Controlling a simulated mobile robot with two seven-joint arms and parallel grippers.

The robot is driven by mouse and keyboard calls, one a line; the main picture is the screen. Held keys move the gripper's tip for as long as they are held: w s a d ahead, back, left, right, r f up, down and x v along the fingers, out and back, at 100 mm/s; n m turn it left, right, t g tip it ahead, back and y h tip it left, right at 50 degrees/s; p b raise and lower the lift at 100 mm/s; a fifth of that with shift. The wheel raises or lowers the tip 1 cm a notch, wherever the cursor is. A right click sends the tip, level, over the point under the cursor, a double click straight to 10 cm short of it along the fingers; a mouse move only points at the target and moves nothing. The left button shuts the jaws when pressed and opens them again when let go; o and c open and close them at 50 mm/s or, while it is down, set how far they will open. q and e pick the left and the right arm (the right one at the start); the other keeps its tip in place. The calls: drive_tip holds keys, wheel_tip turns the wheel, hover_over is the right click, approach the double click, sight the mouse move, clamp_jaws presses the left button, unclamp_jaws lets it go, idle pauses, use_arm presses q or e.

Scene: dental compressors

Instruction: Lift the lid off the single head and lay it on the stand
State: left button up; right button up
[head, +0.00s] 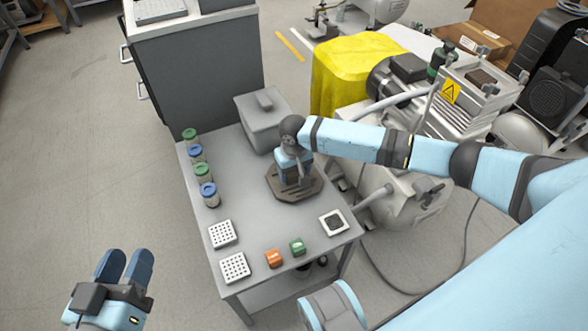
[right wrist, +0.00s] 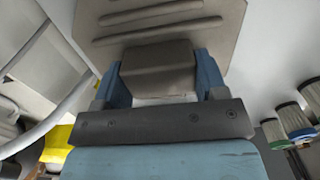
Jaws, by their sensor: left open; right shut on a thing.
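The lid (head: 313,190) is a dark brown-grey, many-sided plate with ribs, low over the grey table top. My right gripper (head: 291,181) is above it, pointing down. In the right wrist view, the right gripper (right wrist: 160,85) is shut on the lid's block-shaped handle (right wrist: 157,70), and the ribbed lid plate (right wrist: 165,25) spreads behind it. I cannot tell whether the lid touches anything beneath it, and no separate stand shows. I cannot tell which compressor part is the single head. My left gripper (head: 124,258) is open and empty, left of the table.
On the grey table (head: 240,195) stand a grey box with a handle (head: 265,125), several jars (head: 200,175), white perforated blocks (head: 223,233), a dark-centred white tile (head: 333,222), an orange block (head: 273,258) and a green block (head: 297,246). Compressor machinery (head: 470,100) and a yellow cover (head: 345,65) stand to the right.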

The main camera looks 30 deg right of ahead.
drive_tip(key=p, duration=0.2)
drive_tip(key=shift+f+p, duration=0.2)
drive_tip(key=shift+p, duration=0.15)
idle(2.0)
idle(0.4)
drive_tip(key=o, duration=1.5)
drive_tip(key=shift+f, duration=0.1)
wheel_tip(320, 180, up, 7)
drive_tip(key=p, duration=0.9)
